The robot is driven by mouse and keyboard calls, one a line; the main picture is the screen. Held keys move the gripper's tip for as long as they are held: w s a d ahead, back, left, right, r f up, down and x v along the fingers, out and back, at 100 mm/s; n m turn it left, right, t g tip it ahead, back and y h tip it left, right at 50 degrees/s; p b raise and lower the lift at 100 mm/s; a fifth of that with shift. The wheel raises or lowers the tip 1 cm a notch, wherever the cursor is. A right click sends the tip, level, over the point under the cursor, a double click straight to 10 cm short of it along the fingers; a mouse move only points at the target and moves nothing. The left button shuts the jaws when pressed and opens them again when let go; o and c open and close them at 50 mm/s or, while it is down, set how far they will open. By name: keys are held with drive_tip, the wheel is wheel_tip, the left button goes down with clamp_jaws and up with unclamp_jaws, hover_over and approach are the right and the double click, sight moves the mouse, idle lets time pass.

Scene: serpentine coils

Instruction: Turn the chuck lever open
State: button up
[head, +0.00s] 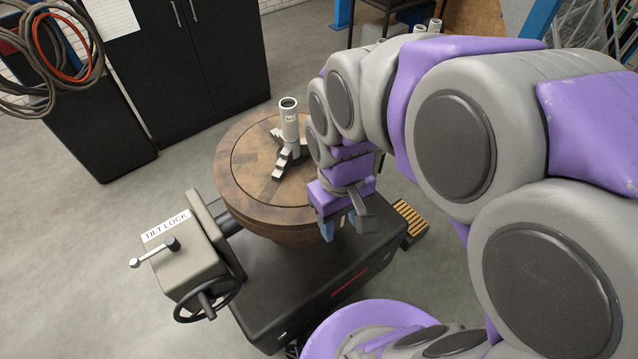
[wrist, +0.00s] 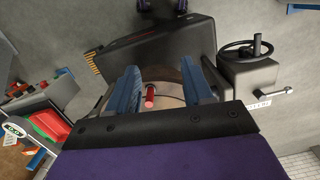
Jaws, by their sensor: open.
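My gripper (head: 342,224) hangs over the near right side of the round brown turntable (head: 240,165), its blue fingers pointing down. In the wrist view my gripper (wrist: 160,88) is open, its two blue fingers wide apart. A short red cylindrical handle (wrist: 151,93) shows between them, nearer the left finger; it looks like the chuck lever's grip. The fingers are not closed on it, and I cannot tell its depth. In the head view my arm and gripper hide this handle. A pale upright tube (head: 289,122) stands at the chuck jaws (head: 284,163) on the turntable.
A grey box (head: 188,262) labelled TILT LOCK, with a small lever (head: 155,252) and black handwheel (head: 207,299), stands left of the dark machine base (head: 300,285). Black cabinets (head: 190,70) stand behind. Grey floor lies open at the left.

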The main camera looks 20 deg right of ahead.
drive_tip(key=w+d+f+n+t+p, duration=0.1)
drive_tip(key=w+d+f+n+p, duration=0.15)
drive_tip(key=w, duration=1.45)
drive_tip(key=f+b, duration=0.1)
drive_tip(key=f, duration=0.4)
drive_tip(key=f+b, duration=0.1)
drive_tip(key=f, duration=0.5)
drive_tip(key=f+b, duration=0.1)
drive_tip(key=f, duration=0.4)
drive_tip(key=shift+d+f, duration=0.35)
drive_tip(key=shift+f, duration=0.05)
drive_tip(key=shift+c, duration=0.2)
clamp_jaws()
